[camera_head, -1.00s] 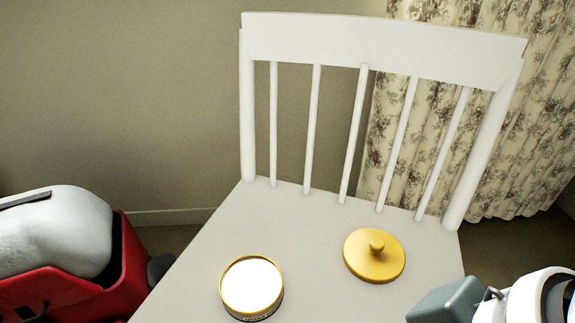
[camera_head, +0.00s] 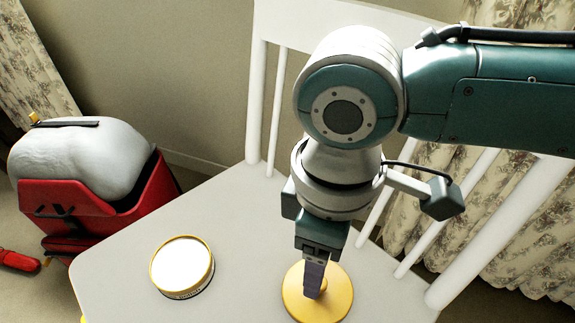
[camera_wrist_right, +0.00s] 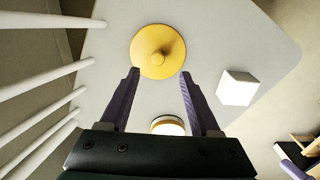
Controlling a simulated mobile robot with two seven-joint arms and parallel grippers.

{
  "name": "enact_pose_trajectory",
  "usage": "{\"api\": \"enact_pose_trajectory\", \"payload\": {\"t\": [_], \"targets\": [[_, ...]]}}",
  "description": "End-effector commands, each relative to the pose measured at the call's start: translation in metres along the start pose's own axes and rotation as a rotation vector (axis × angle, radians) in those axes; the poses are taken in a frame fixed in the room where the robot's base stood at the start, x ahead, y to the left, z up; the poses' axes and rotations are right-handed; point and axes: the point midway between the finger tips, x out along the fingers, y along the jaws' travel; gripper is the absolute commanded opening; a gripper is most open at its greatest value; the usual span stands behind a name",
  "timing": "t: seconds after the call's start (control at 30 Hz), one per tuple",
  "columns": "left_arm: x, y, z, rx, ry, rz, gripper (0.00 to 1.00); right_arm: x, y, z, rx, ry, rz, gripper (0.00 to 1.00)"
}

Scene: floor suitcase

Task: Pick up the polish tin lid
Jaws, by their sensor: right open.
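The polish tin lid is a round yellow disc (camera_head: 338,302) with a small knob, lying on the white chair seat (camera_head: 240,235). My right gripper (camera_head: 314,292) points down over it and hides part of the lid and its knob in the head view. In the right wrist view the lid (camera_wrist_right: 145,45) shows whole, with its knob up. There the right gripper (camera_wrist_right: 158,72) is open and empty, its purple fingers spread apart with the lid ahead of their tips. The polish tin (camera_head: 182,264), yellow-rimmed with a white top, stands to the left of the lid.
A white block (camera_wrist_right: 237,88) sits on the seat in the right wrist view. The chair's spindles (camera_head: 277,118) rise behind the lid. A red suitcase (camera_head: 90,205) with a pale grey bundle lies at the left. The seat between tin and lid is clear.

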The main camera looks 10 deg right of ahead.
Motion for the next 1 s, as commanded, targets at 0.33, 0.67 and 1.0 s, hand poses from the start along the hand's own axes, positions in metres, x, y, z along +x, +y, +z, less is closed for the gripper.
{"api": "enact_pose_trajectory", "payload": {"t": [0.33,0.67,1.0], "targets": [[0.037,0.001,0.012,0.002,0.000,0.000,1.00,0.048,0.003,0.001,0.000,0.001,0.002,0.64],[0.042,0.004,0.013,-0.005,0.000,0.007,1.00,0.060,0.002,0.001,-0.001,0.002,0.001,0.64],[0.042,0.005,0.013,-0.008,0.001,0.010,1.00,0.059,0.002,0.001,-0.001,0.002,0.001,0.28]]}}
